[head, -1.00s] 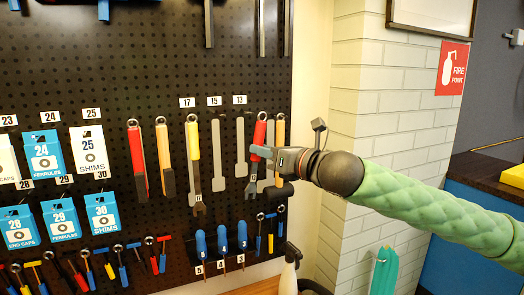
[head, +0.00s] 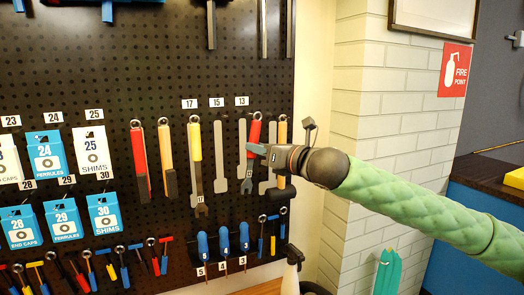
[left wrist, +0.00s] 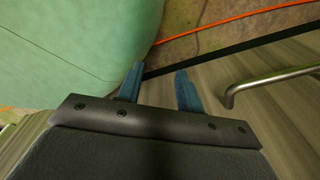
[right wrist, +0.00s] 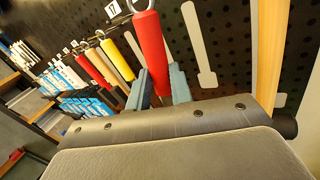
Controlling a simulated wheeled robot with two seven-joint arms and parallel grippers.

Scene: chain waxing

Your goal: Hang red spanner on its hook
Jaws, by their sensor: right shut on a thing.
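The red spanner (head: 254,131) is upright, slightly tilted, in front of the black pegboard, just right of the grey outline (head: 241,150) below label 13 (head: 242,101). My left gripper (left wrist: 160,88) is open and empty, low down near the floor.
A yellow-handled spanner (head: 195,145) hangs below label 17. An orange-handled tool (head: 282,132) hangs close to the right of my right gripper. Blue-handled drivers (head: 223,240) sit below. Another grey outline (head: 219,150) is bare below label 15.

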